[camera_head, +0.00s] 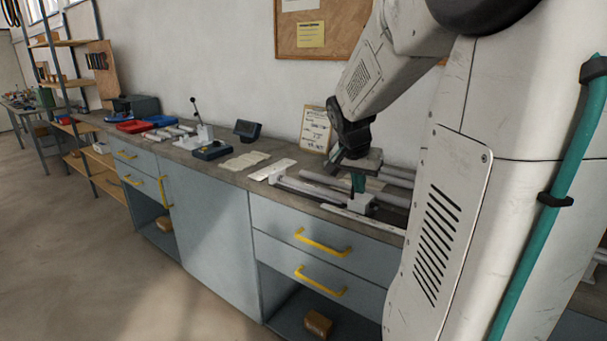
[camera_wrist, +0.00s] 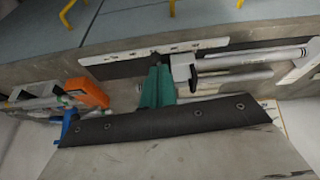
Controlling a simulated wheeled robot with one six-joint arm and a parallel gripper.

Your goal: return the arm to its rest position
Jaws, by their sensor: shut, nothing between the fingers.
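My gripper (camera_head: 358,182) shows in the head view, low over the right part of the workbench (camera_head: 228,176), among the pale rails of the frame jig (camera_head: 290,188). A small white block of the jig (camera_head: 361,203) stands just below it. In the wrist view, the teal fingers of my gripper (camera_wrist: 157,88) are together with nothing between them. A white clamp block (camera_wrist: 183,68) sits beside the fingertips there. Whether the fingers touch it, I cannot tell. My arm reaches down from the upper right of the head view.
A framed sheet (camera_head: 315,130) leans on the wall behind my gripper. A dark display (camera_head: 247,130), a lever press (camera_head: 202,130) and red (camera_head: 132,126) and blue (camera_head: 160,120) trays stand farther left. In the wrist view, an orange tool (camera_wrist: 88,92) lies left of my fingers. Floor at left is clear.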

